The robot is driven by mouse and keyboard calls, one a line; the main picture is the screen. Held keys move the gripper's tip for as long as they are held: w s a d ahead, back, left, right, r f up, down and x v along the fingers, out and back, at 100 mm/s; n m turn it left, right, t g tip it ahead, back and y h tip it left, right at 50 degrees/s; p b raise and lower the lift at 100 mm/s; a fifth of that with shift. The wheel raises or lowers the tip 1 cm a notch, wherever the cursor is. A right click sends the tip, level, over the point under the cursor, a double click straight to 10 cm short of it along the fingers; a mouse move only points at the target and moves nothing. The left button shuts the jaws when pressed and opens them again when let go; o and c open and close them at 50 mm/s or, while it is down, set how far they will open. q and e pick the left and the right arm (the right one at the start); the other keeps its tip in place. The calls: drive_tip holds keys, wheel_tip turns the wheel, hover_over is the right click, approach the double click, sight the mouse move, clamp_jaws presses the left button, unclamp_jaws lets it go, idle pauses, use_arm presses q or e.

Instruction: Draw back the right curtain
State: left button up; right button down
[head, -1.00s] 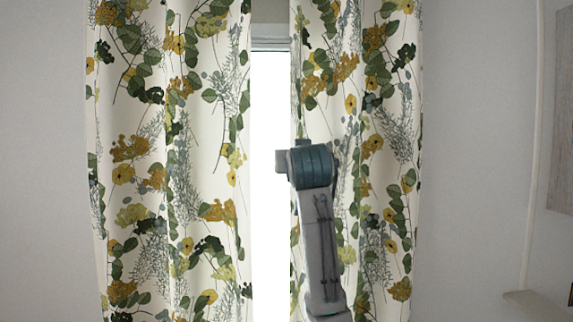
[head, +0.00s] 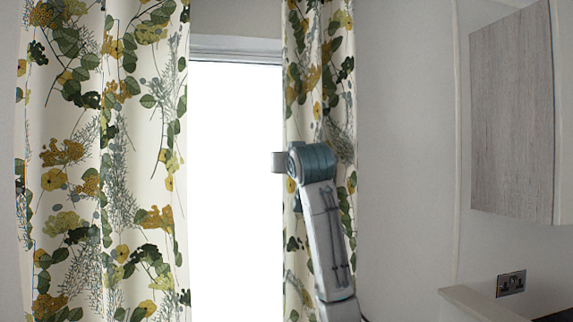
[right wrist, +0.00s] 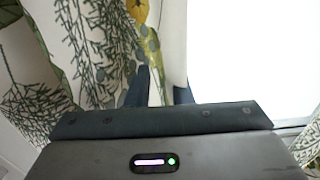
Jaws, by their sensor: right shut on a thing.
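The right curtain (head: 325,70), cream with a green and yellow leaf print, hangs as a narrow bunched strip at the right side of the bright window. My right arm reaches up in front of it in the head view. In the right wrist view my right gripper (right wrist: 163,88) is shut on the curtain's inner edge (right wrist: 170,45), with cloth running between its dark fingers. The left curtain (head: 140,150) hangs at the window's left side. My left gripper is in neither current view.
The bright window (head: 235,190) shows between the curtains. A wood-fronted wall cabinet (head: 512,115) juts out at the upper right, above a wall socket (head: 510,284) and a pale ledge (head: 478,303). Bare wall (head: 405,130) lies right of the right curtain.

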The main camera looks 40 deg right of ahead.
drive_tip(key=c, duration=1.5)
unclamp_jaws()
drive_tip(key=shift+o, duration=1.1)
use_arm(q)
drive_tip(key=f+b, duration=0.2)
drive_tip(key=w+f+b, duration=0.1)
drive_tip(key=shift+w+d+f+b, duration=0.1)
drive_tip(key=shift+w+f+b, duration=0.05)
drive_tip(key=shift+f+b, duration=0.25)
use_arm(e)
drive_tip(key=v, duration=1.1)
